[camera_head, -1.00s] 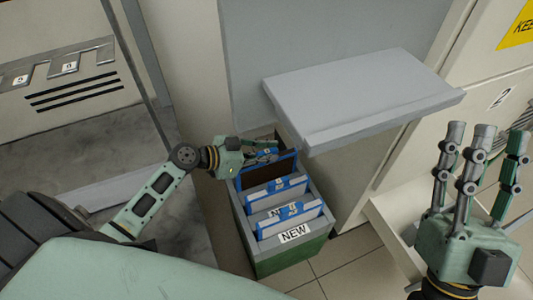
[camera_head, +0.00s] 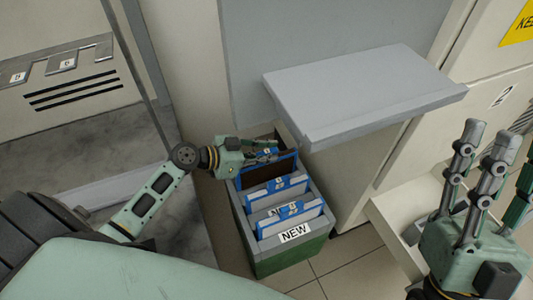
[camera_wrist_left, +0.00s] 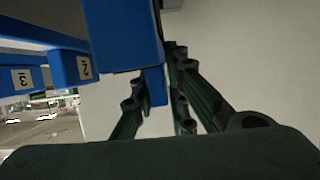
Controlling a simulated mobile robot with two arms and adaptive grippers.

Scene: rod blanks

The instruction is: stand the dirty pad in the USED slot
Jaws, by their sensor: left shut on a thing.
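The dirty pad (camera_head: 268,174) has a dark brown face and a blue frame. It stands roughly upright at the rear of the green slotted box (camera_head: 290,262), its lower part hidden inside the box; I cannot tell if it rests on the bottom. My left gripper (camera_head: 266,156) is shut on the top of its blue frame, which also shows between the fingers in the left wrist view (camera_wrist_left: 154,84). No USED label is visible; the box's front label reads NEW. My right gripper (camera_head: 503,150) is at the right, fingers up, apart and empty.
Two cleaner pads with blue frames, a middle one (camera_head: 277,193) and a front one (camera_head: 290,219), stand in the box. A grey shelf (camera_head: 365,95) juts out just right of the box, close to my left gripper. Tiled floor lies in front.

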